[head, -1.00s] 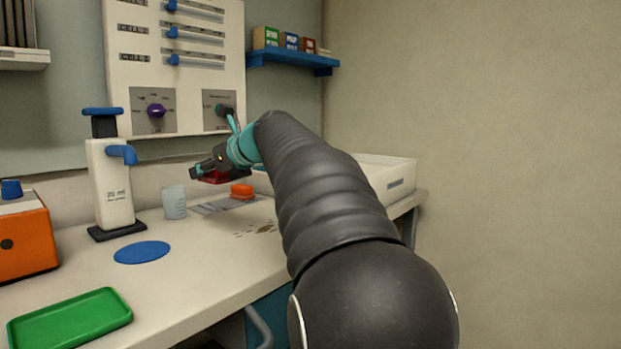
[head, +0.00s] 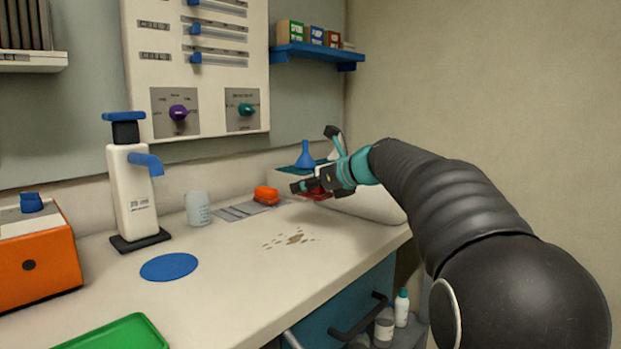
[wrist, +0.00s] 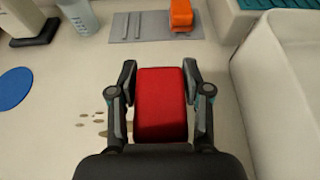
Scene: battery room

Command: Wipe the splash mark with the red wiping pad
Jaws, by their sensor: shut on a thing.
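The red wiping pad (wrist: 161,103) is between the two fingers of my gripper (wrist: 160,78), which is shut on it. In the head view the pad (head: 316,194) shows in my gripper (head: 305,187), held above the counter near the white bin. The splash mark (head: 294,238) is a brown patch with small spots on the counter, in front and to the left of my gripper. In the wrist view part of the mark (wrist: 98,118) shows left of the gripper; the gripper may hide the rest.
An orange-red block (head: 266,195) lies on a grey mat (head: 232,212) behind the mark. A beaker (head: 198,209), a white dispenser (head: 130,195) and a blue disc (head: 169,267) stand or lie to the left. The white bin (wrist: 275,85) is close on the right. Counter around the mark is clear.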

